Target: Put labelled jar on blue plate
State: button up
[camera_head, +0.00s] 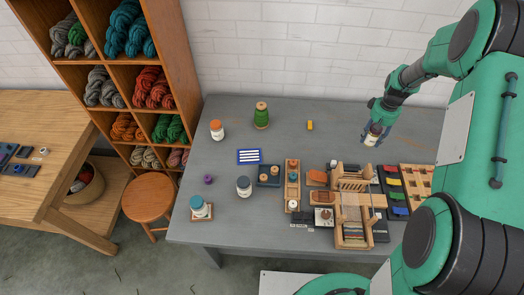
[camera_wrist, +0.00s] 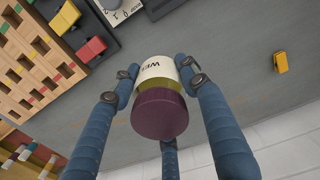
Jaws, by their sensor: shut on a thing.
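My gripper (camera_head: 377,129) is at the right back of the grey table, above its top. Its blue fingers are shut around a jar (camera_head: 371,139) with a white label and a dark lid. The wrist view shows the jar (camera_wrist: 158,100) between the fingers (camera_wrist: 163,80), with a purple lid, a yellowish band and dark lettering on the label. A flat bright blue plate with white stripes (camera_head: 249,156) lies on the left half of the table, well left of my gripper. Nothing stands on it.
A yellow block (camera_head: 310,125) lies at the back. A wooden loom (camera_head: 353,210) stands in front.

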jog(key=w+a+n, duration=0.2)
jog(key=w+a, duration=0.1)
jog(key=a, duration=0.9)
jog(key=n+b, duration=0.1)
jog(key=n, duration=0.5)
send_over(249, 156)
jog(key=shift+r, duration=0.35)
jog(key=shift+f, duration=0.15)
jog(key=shift+f+b, duration=0.65)
jog(key=shift+f, duration=2.35)
jog(key=shift+w+f+b, duration=0.1)
jog(key=shift+f+b, duration=0.25)
jog(key=shift+f, duration=1.5)
jog(key=shift+f, duration=0.15)
